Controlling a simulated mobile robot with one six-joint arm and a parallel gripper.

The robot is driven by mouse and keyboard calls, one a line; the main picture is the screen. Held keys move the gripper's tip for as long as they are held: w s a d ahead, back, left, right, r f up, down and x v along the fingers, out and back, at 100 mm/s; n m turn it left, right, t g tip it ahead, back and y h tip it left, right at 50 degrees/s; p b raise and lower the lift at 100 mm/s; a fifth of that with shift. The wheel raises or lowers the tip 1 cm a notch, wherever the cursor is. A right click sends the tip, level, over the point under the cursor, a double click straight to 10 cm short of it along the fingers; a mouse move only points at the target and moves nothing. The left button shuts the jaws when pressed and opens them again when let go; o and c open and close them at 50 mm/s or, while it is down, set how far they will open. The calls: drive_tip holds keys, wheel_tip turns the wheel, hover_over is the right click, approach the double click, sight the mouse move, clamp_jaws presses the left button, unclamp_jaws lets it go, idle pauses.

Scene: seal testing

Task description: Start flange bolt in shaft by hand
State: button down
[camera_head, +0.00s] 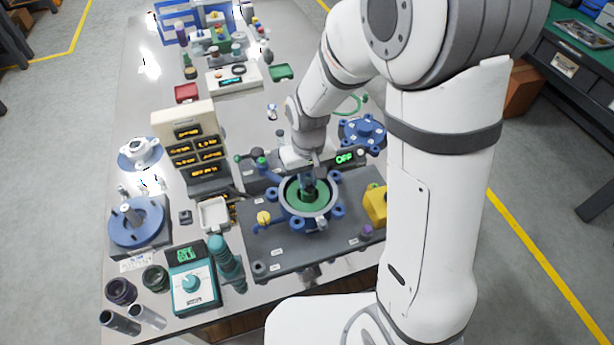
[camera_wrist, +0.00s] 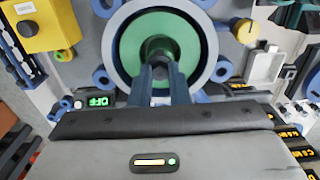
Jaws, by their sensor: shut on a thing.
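My gripper (camera_head: 308,182) points down into the round test housing (camera_head: 283,205) with its green inside. In the wrist view, my gripper's fingers (camera_wrist: 160,76) are close together over the middle of the green disc (camera_wrist: 130,50). They are shut on a small part, which I take to be the flange bolt; the fingers hide most of it. The dark round shaft end (camera_wrist: 159,46) shows just beyond the fingertips at the centre. Whether the bolt touches or enters the shaft cannot be told.
Blue lugs ring the housing on its dark base plate (camera_head: 270,243). A yellow block (camera_head: 375,205) stands at right and a display reading OFF (camera_head: 345,158) behind. A blue flange (camera_head: 362,132) lies at back right. A beige display panel (camera_head: 188,130) and a teal meter (camera_head: 193,283) stand left.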

drive_tip(key=shift+f, duration=0.25)
drive_tip(key=m, duration=0.4)
drive_tip(key=shift+b, duration=0.3)
drive_tip(key=shift+m, duration=0.4)
drive_tip(key=m, duration=0.3)
drive_tip(key=m, duration=0.2)
drive_tip(key=shift+m+b, duration=0.3)
drive_tip(key=shift+b, duration=0.05)
drive_tip(key=c, duration=1.3)
unclamp_jaws()
